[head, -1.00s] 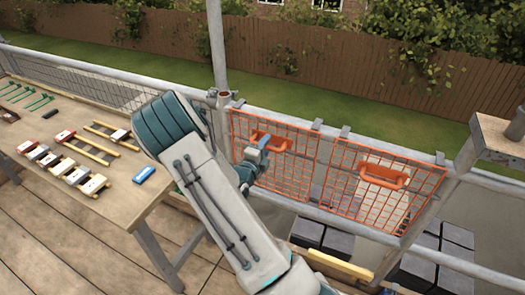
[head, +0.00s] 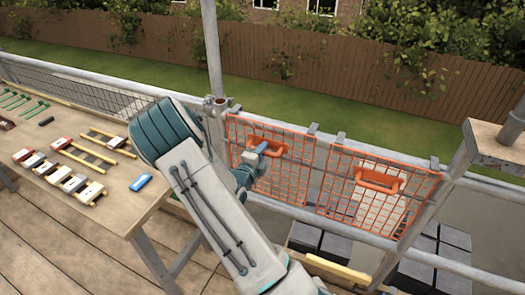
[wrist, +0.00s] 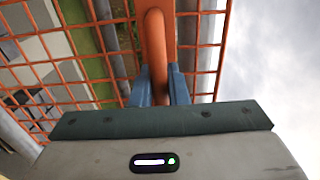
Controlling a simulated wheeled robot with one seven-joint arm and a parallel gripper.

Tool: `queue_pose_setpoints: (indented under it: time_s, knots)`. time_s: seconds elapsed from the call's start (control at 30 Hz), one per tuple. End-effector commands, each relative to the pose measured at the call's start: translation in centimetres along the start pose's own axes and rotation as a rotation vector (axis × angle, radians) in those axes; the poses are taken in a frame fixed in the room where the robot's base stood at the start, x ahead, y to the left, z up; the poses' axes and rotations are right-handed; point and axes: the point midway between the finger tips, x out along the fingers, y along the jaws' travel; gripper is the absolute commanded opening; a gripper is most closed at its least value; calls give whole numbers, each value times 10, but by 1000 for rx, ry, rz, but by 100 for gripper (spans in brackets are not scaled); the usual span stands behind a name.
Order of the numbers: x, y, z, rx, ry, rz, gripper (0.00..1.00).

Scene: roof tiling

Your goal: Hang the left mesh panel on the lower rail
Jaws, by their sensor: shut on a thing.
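The left mesh panel (head: 290,180) is an orange wire grid with an orange handle bar near its top. In the head view it stands upright against the guardrail beside the right mesh panel (head: 340,190). My gripper (head: 261,149) reaches it from the left and is shut on the handle. In the wrist view the blue fingers (wrist: 159,88) close around the orange handle (wrist: 155,45), with the mesh spreading behind. Grey hooks show at the panels' top edge. The lower rail (head: 330,226) runs behind the panels; whether the left panel's hooks bear on a rail is unclear.
A wooden table (head: 125,215) with several tools and a blue block (head: 141,182) stands at left. A post (head: 213,60) rises left of the panels. A wooden stand (head: 492,145) is at right. Dark grey blocks (head: 430,250) lie beyond the rails.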

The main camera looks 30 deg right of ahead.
Motion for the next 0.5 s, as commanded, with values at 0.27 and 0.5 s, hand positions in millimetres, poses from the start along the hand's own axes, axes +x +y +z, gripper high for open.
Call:
queue_pose_setpoints:
  time_s: [0.27,0.5]
  knots:
    - [0,-21,0,1,0,-2,0]
    - [0,-36,0,1,0,-2,0]
